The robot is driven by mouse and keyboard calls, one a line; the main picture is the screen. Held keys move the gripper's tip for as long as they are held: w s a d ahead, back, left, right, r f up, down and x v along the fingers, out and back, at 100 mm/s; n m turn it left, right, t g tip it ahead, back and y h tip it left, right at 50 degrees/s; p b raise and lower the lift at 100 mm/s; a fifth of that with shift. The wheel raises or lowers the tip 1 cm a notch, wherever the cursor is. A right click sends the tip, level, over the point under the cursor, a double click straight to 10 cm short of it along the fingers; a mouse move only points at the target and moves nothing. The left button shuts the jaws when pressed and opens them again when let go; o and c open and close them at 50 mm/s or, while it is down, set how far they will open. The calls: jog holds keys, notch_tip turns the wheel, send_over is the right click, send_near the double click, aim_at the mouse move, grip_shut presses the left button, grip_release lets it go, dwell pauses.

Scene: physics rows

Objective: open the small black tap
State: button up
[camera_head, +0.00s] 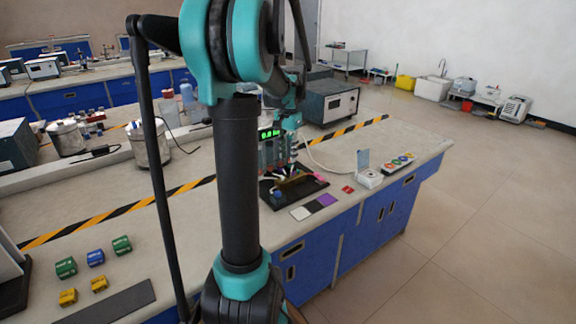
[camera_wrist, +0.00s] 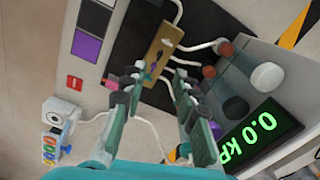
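In the wrist view a brass-coloured block (camera_wrist: 158,48) lies on a black board, with white tubes leading from it. A small dark lever (camera_wrist: 152,71) sits at the block's near end and looks like the black tap; its exact setting is too small to tell. A small white lever (camera_wrist: 166,43) sits further along the block. My gripper (camera_wrist: 157,76) is open, with its fingers apart on either side of the dark lever and nothing clearly held between them. In the head view my gripper (camera_head: 292,160) is above the black board (camera_head: 268,201), and the tap is too small to make out.
A grey panel with round knobs (camera_wrist: 270,76) and a green "0.0 kP" display (camera_wrist: 260,127) stands close at the right in the wrist view. White, grey and purple squares (camera_head: 327,200), a red tag (camera_head: 348,189) and a white device (camera_head: 369,178) lie nearby on the bench.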

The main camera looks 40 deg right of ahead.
jog(key=shift+r, duration=2.25)
